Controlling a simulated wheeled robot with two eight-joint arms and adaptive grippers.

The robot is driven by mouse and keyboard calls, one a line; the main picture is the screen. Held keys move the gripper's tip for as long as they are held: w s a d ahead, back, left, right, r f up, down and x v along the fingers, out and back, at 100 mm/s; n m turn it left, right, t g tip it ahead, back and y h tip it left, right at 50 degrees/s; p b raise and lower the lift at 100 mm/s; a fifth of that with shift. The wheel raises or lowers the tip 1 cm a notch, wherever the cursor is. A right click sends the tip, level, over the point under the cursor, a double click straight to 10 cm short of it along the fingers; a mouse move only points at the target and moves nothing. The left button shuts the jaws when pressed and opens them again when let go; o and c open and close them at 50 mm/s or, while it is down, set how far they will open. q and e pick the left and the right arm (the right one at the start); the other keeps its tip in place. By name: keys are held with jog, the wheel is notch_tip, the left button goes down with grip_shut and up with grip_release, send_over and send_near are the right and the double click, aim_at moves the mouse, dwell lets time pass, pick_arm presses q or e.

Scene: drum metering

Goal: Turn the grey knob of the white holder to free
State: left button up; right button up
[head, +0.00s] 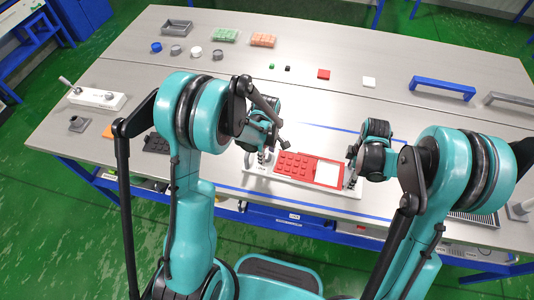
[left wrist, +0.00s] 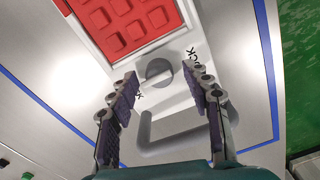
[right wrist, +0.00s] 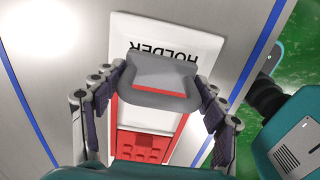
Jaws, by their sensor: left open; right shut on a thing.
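The white holder (head: 255,171) lies on the table's near side with a red tray (head: 293,163) in it; the holder also shows in the right wrist view (right wrist: 199,42). The round grey knob (left wrist: 158,72) sits at one end of the holder, beside partly covered dark lettering. My left gripper (left wrist: 158,77) is open, its fingers on either side of the knob with gaps. A grey handle (left wrist: 145,130) lies below the knob in that view. My right gripper (right wrist: 162,78) is shut on the grey handle (right wrist: 160,98) at the end marked HOLDER.
A blue bracket (head: 443,86) and a grey one stand at the right. A white fixture with a lever (head: 97,97) stands at the left. The table between holder and blocks is mostly clear.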

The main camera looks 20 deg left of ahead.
pick_arm(q)
jog(key=shift+f, duration=0.15)
grip_shut()
jog(key=shift+m, duration=2.9)
grip_release()
